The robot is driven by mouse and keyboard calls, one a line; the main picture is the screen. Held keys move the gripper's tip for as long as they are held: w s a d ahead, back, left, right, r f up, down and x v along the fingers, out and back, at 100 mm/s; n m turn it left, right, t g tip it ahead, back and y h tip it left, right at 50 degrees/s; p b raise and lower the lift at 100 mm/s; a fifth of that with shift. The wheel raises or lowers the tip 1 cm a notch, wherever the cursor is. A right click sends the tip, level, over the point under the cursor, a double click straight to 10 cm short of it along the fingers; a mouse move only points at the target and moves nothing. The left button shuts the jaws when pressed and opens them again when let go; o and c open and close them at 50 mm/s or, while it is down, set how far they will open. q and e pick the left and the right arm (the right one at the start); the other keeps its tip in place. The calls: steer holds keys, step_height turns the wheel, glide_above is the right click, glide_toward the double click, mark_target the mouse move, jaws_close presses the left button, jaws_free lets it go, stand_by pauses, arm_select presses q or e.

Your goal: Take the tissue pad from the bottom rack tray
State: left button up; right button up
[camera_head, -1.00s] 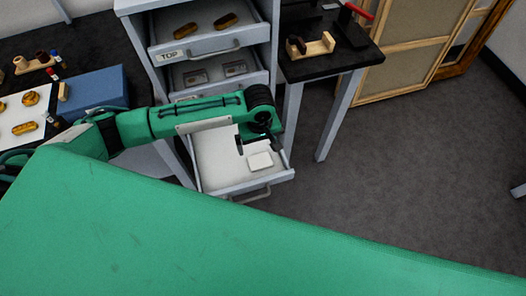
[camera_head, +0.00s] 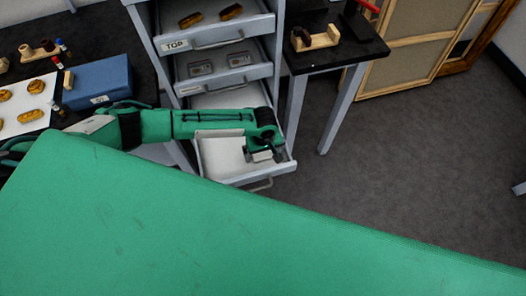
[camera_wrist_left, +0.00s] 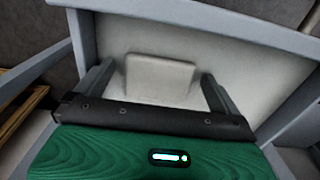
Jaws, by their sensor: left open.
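The tissue pad (camera_head: 262,156) is a small white block lying in the bottom rack tray (camera_head: 218,158), which is pulled out and has a pale floor. In the left wrist view the pad (camera_wrist_left: 160,72) lies between the two dark fingers, with its near part against the view of the gripper's edge. My left gripper (camera_head: 264,157) is low in the tray at the pad, open, one finger on each side. Whether the fingers touch the pad cannot be told. My right gripper is not in view.
The middle tray (camera_head: 222,66) and top tray (camera_head: 215,32) are also pulled out above and hold small items. A dark side table (camera_head: 340,52) with a wooden holder (camera_head: 315,39) stands to the right. A blue box (camera_head: 98,82) is on the left table. Open floor lies right.

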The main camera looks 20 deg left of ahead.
arm_select(q)
steer(key=c, duration=1)
